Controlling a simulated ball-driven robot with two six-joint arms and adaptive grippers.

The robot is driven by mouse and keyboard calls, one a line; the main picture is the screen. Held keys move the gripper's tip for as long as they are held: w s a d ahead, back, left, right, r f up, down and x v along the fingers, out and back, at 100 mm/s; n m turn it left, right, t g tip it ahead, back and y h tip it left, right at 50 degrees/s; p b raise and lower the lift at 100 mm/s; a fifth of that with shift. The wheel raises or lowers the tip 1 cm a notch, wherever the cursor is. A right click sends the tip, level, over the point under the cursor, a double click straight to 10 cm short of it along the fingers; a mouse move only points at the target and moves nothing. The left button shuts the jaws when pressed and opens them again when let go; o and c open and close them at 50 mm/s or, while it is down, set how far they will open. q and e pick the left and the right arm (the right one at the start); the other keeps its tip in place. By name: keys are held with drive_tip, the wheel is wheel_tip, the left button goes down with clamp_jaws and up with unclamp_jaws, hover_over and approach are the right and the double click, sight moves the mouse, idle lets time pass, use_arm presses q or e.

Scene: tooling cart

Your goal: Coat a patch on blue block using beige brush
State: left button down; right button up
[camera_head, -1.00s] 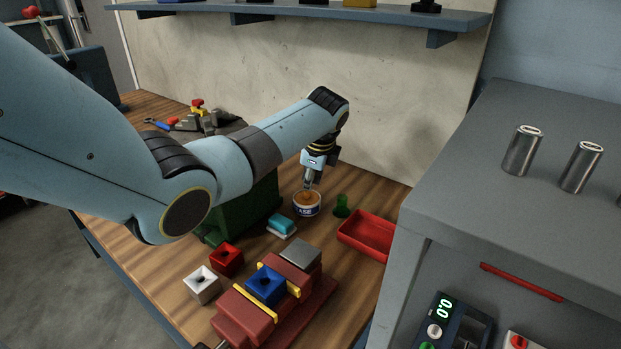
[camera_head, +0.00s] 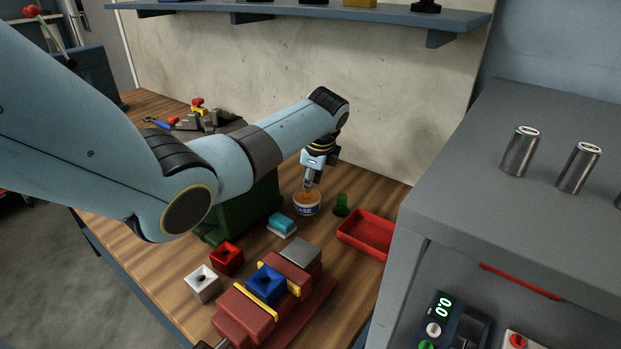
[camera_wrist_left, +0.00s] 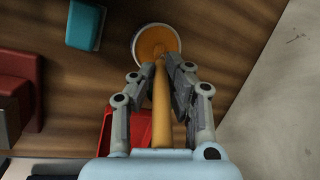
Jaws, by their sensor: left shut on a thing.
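My left gripper (camera_head: 311,183) is above the grease tin at the back of the bench. It is shut on a beige brush (camera_wrist_left: 161,100), whose handle runs between the fingers (camera_wrist_left: 156,80) in the left wrist view. The brush's far end is at the orange contents of the tin (camera_head: 306,206), which also shows in the left wrist view (camera_wrist_left: 137,46). Whether the bristles touch the contents is hidden. The blue block (camera_head: 266,286) with a dark hole in its top is held in the red vise (camera_head: 240,317) at the front. My right gripper is not in view.
A red block (camera_head: 227,259) and a white block (camera_head: 202,284) stand left of the vise. A teal-and-white block (camera_head: 282,225), a green peg-like piece (camera_head: 341,206) and a red tray (camera_head: 366,236) are near the tin. A grey cabinet (camera_head: 520,190) bounds the right side.

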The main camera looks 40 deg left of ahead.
use_arm(q)
drive_tip(key=shift+r+p, duration=2.35)
drive_tip(key=shift+p, duration=0.35)
drive_tip(key=shift+r, duration=1.15)
